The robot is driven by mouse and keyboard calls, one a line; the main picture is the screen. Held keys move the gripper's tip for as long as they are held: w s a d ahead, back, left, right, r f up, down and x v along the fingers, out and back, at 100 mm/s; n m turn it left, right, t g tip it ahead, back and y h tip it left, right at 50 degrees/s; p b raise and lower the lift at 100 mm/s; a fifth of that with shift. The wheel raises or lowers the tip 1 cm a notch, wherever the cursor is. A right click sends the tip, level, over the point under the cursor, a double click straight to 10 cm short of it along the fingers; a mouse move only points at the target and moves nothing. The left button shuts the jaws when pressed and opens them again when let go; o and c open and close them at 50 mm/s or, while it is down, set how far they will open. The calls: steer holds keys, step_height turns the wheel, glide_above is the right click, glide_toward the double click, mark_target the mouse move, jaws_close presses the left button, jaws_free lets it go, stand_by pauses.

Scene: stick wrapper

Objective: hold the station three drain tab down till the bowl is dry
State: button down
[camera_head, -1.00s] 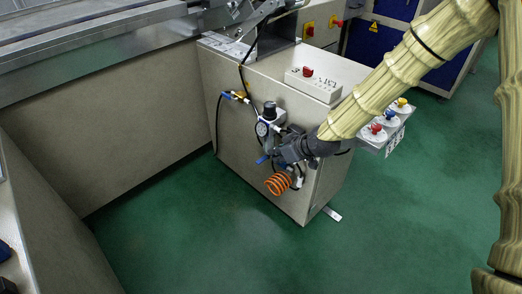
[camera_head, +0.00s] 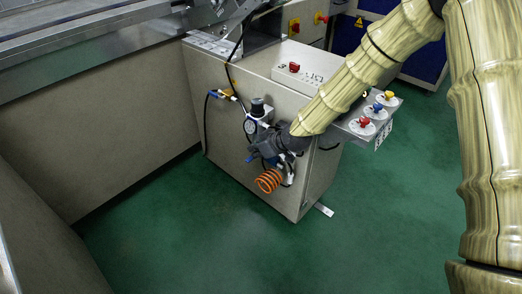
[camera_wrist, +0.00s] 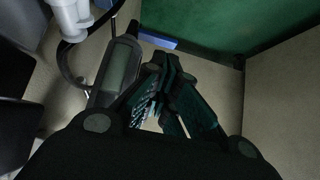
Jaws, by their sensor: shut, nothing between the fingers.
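An air regulator unit with a round gauge (camera_head: 250,126) and a black top knob is mounted on the side of the beige cabinet (camera_head: 232,100). A small blue part (camera_head: 251,158) shows at its lower left; I cannot tell whether it is the drain tab. My gripper (camera_head: 264,152) is at the unit's lower part and hides much of it, including the bowl. In the wrist view my gripper's fingers (camera_wrist: 158,92) are shut with nothing seen between them. A blue strip (camera_wrist: 158,40) lies beyond the fingertips. Whether they touch anything is unclear. No station number is legible.
An orange coiled hose (camera_head: 270,180) hangs just below my gripper. A grey-white fitting (camera_wrist: 70,15) stands at the wrist view's upper left. A panel with coloured knobs (camera_head: 366,122) juts out right of my forearm. The green floor (camera_head: 180,235) in front is clear.

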steer(key=shift+b+x, duration=0.3)
steer(key=shift+x, duration=1.55)
steer(key=shift+f, duration=0.15)
steer(key=shift+s+f, duration=0.15)
steer(key=shift+f, duration=0.85)
steer(key=shift+s+d+f, duration=0.15)
steer(key=shift+s+f, duration=0.1)
steer(key=shift+f, duration=0.05)
stand_by(0.6)
steer(key=shift+s+d+r+p, duration=0.15)
steer(key=shift+d+r+p, duration=0.05)
steer(key=shift+r+p, duration=0.35)
steer(key=p, duration=0.6)
glide_toward(249, 159)
step_height(249, 159, up, 2)
steer(key=shift+s+d, duration=0.15)
steer(key=shift+d, duration=0.2)
